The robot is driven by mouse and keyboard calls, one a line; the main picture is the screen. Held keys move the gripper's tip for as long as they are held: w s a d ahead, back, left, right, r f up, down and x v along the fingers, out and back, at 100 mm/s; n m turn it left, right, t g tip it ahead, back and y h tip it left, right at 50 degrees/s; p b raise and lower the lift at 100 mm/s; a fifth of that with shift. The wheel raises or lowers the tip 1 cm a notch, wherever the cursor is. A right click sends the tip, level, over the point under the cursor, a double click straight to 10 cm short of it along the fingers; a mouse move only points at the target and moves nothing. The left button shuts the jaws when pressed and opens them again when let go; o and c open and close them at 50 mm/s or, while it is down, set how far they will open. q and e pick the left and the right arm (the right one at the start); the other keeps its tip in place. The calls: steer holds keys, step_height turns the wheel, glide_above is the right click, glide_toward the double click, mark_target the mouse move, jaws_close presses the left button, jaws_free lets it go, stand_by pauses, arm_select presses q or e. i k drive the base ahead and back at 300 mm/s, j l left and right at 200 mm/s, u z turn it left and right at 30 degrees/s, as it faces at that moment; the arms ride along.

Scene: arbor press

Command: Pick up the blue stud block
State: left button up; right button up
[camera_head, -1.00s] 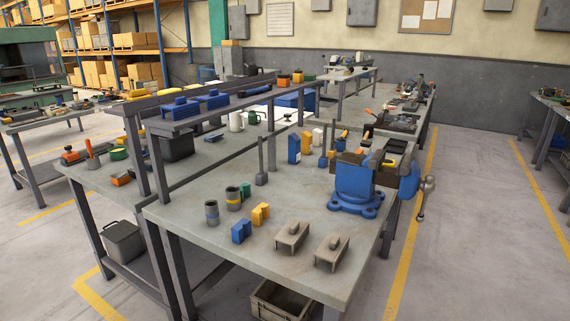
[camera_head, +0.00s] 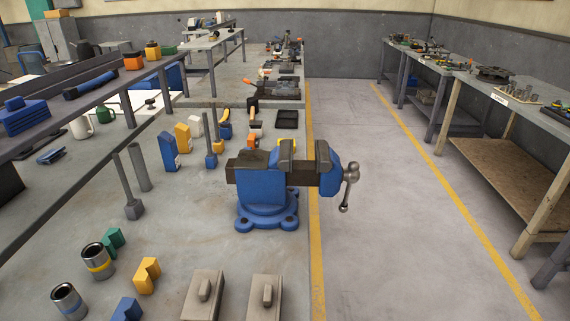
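A small blue block (camera_head: 127,310) is at the bottom edge of the view, on the near part of the workbench, and is partly cut off by the frame. I cannot tell whether it carries a stud. A yellow notched block (camera_head: 147,275) and a green notched block (camera_head: 113,240) stand behind it. Two grey blocks, a left one (camera_head: 203,297) and a right one (camera_head: 265,298), each with a raised piece on top, lie to its right. Neither of my grippers is in view.
A blue vise (camera_head: 265,190) stands at the workbench's right edge, its handle sticking out over the aisle. Two metal cups, one with a yellow band (camera_head: 97,260) and one with a blue band (camera_head: 68,300), stand left. A raised shelf (camera_head: 110,72) runs along the left. The aisle (camera_head: 400,220) is clear.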

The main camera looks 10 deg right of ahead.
mark_target(226, 134)
steer(key=l, duration=0.4)
steer(key=k+l+u, duration=0.15)
steer(key=l, duration=0.55)
steer(key=k+l+u, duration=0.15)
steer(key=l, duration=0.25)
steer(key=i+l+u, duration=0.2)
steer(key=l, duration=0.25)
steer(key=i+l+u, duration=0.15)
steer(key=l, duration=0.35)
steer(key=l+u, duration=0.2)
steer(key=l, duration=0.3)
steer(key=i+l+u, duration=0.25)
steer(key=i+l, duration=0.15)
steer(key=l, duration=0.25)
steer(key=i+l+u, duration=0.1)
steer(key=l, duration=0.25)
steer(key=i+l+u, duration=0.1)
steer(key=l, duration=0.25)
steer(key=i+l+u, duration=0.1)
steer(key=i+l, duration=0.15)
steer(key=i+l+u, duration=0.15)
steer(key=l, duration=0.35)
steer(key=i+l+u, duration=0.1)
steer(key=l, duration=0.3)
